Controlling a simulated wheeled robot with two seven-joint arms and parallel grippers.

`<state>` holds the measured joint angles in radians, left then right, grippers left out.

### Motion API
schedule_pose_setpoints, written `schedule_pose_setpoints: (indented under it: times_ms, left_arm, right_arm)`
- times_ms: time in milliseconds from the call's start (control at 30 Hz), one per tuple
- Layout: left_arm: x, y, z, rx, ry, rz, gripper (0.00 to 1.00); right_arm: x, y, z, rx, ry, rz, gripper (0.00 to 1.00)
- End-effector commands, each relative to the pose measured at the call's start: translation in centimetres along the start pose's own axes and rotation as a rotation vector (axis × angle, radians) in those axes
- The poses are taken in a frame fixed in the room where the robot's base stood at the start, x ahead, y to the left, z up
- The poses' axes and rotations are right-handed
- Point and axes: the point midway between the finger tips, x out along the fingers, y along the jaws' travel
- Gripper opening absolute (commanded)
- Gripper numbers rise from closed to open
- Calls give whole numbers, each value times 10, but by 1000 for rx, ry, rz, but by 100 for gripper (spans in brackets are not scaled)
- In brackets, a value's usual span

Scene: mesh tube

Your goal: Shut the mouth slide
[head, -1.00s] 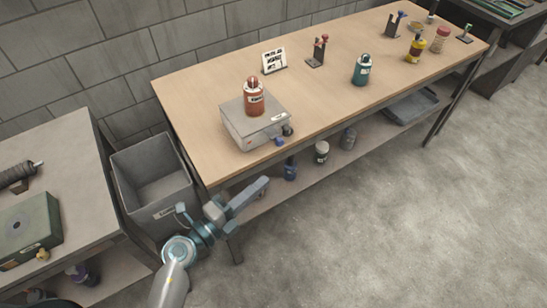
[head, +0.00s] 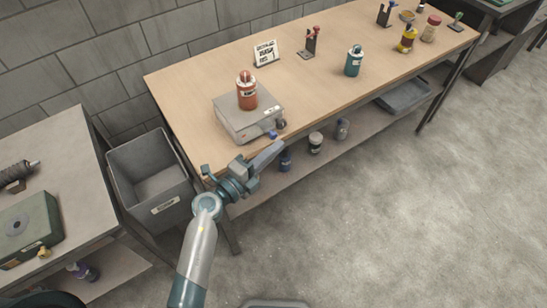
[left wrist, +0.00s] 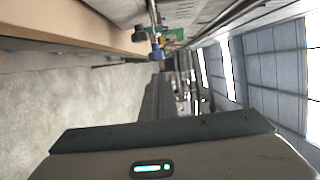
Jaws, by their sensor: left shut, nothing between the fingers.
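I cannot tell which part is the mouth slide. My left gripper (head: 279,148) is shut and empty, just in front of the table edge and close to the blue knob, apparently apart from it. In the left wrist view, the blue knob (left wrist: 157,49) and dark knob (left wrist: 139,35) lie beyond the fingers. My right gripper is not in view.
The table (head: 205,81) also bears a sign (head: 265,53), a tool stand (head: 310,43) and a teal bottle (head: 353,61). Several jars stand on the shelf below. A grey bin (head: 151,181) is left of the table.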

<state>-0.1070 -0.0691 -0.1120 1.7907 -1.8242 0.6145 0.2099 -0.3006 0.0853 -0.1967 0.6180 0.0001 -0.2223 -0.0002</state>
Motion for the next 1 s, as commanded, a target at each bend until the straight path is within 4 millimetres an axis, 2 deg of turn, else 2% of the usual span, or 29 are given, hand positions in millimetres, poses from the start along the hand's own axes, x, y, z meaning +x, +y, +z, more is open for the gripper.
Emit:
schedule_pose_setpoints:
  times_ms: [200,600,900,1000]
  left_arm:
    - [3,0,13,-1,-1,0,0]
    - [3,0,16,0,-1,0,0]
    - [12,-1,52,2,-1,1,0]
    - [13,0,57,1,-4,1,0]
  right_arm:
    - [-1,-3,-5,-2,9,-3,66]
    - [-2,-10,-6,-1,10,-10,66]
    - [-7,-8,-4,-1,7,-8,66]
    - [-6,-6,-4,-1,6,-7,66]
